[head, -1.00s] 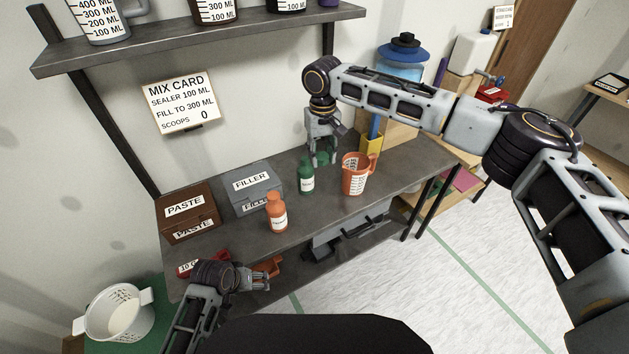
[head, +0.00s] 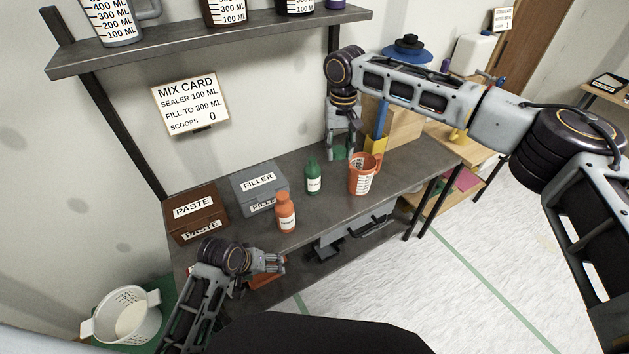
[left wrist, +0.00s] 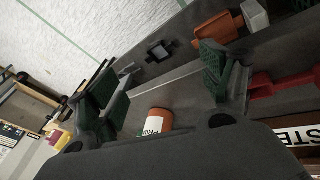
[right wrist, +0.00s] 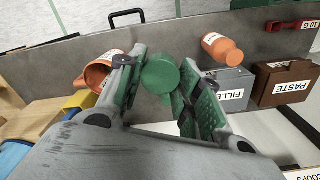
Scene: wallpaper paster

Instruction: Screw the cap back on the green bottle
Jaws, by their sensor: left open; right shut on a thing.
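The green bottle (head: 313,180) stands upright on the dark bench, between the orange bottle and the orange jug, with a narrow neck at its top. My right gripper (head: 340,154) is behind and to the right of it, pointing down above the bench. It is shut on a round green cap (right wrist: 160,74), which shows between the fingertips in the right wrist view. The cap is apart from the bottle in the head view. My left gripper (head: 274,262) is open and empty at the bench's front edge; its spread fingers show in the left wrist view (left wrist: 165,85).
The orange bottle (head: 285,214) and orange jug (head: 360,178) flank the green bottle. Boxes marked PASTE (head: 194,212) and FILLER (head: 259,186) stand at the left. A blue and yellow item (head: 376,143) stands behind the jug. A shelf (head: 210,45) hangs above.

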